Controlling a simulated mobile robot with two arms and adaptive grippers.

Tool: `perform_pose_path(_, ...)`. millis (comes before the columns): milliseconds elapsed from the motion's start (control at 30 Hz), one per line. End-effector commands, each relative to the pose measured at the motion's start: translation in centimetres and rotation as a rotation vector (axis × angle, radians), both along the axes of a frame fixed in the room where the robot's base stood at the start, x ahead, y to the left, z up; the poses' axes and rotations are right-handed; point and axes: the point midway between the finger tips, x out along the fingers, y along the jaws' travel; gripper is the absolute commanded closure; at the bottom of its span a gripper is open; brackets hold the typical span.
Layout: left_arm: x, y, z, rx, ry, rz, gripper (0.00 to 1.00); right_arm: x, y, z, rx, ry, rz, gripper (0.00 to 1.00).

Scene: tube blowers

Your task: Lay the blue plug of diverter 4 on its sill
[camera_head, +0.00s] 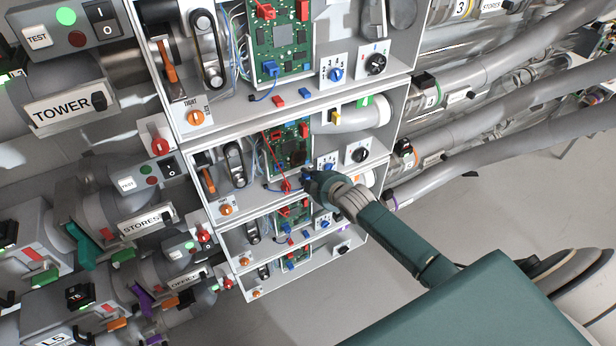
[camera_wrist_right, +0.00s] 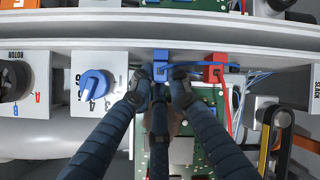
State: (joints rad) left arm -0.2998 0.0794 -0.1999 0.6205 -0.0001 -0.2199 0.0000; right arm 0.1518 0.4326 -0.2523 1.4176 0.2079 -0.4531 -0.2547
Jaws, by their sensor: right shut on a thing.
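The blue plug (camera_wrist_right: 161,56) sits between the tips of my right gripper (camera_wrist_right: 162,75), which is shut on it. In the wrist view the plug overlaps the pale sill (camera_wrist_right: 110,58); I cannot tell whether it touches it. A blue wire runs from the plug to the right. In the head view my right gripper (camera_head: 308,176) reaches into the second box from the top, in front of the green board (camera_head: 288,145). It mostly hides the plug there. My left gripper is not in view.
A red plug (camera_wrist_right: 214,66) with red wires is close beside the blue one; it also shows in the head view (camera_head: 287,186). A blue knob (camera_wrist_right: 95,84) is on the other side. In the box above, a red plug (camera_head: 278,101) and a blue plug (camera_head: 303,92) lie on its sill.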

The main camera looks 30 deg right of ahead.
Motion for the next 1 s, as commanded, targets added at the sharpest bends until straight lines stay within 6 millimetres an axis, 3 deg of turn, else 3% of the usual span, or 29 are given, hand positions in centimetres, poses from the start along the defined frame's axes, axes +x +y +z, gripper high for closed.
perform_pose_path(333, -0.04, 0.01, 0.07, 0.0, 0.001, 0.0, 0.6, 0.01, 0.02, -0.21, 0.0, 0.0, 0.0, 1.0)
perform_pose_path(367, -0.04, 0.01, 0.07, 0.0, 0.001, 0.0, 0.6, 0.01, 0.02, -0.21, 0.0, 0.0, 0.0, 0.82)
perform_pose_path(467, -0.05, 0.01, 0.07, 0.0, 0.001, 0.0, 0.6, 0.0, 0.01, -0.23, 0.0, 0.0, 0.0, 0.62)
perform_pose_path(1000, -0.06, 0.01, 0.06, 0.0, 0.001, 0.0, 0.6, 0.01, 0.0, -0.22, 0.0, 0.0, 0.0, 0.62)
